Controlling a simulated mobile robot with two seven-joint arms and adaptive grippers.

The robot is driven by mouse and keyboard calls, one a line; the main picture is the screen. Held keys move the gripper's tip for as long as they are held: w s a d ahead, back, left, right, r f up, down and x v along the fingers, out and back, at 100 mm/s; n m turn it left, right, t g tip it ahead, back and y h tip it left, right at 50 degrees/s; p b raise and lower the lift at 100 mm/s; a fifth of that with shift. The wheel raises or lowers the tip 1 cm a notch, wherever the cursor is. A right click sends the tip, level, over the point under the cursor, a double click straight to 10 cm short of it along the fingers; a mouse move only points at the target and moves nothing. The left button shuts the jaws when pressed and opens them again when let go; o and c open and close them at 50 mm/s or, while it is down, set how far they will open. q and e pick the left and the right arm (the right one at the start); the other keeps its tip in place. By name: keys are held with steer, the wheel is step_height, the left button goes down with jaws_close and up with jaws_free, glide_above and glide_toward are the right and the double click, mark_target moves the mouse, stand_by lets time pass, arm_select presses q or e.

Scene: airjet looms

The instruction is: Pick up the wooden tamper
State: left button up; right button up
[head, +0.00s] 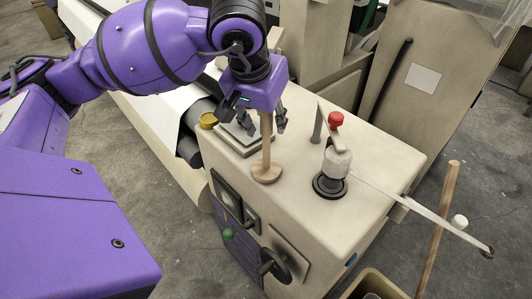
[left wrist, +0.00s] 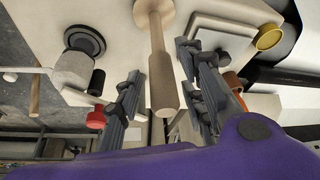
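The wooden tamper (head: 266,150) stands upright on its round base on top of the beige machine cabinet (head: 376,190). My left gripper (head: 258,124) is above the cabinet, around the upper part of the tamper's handle. In the left wrist view the tamper (left wrist: 161,66) runs between the two fingers of the left gripper (left wrist: 160,85). Gaps show on both sides of the handle, so the fingers are open and apart from it. My right gripper is in neither view.
A grey-white knobbed fitting (head: 337,162) and a red button (head: 336,118) stand right of the tamper. A long wooden stick (head: 438,225) leans at the right above a bin (head: 374,285).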

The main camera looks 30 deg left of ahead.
arm_select(q)
jaws_close()
steer(key=shift+r, duration=0.2)
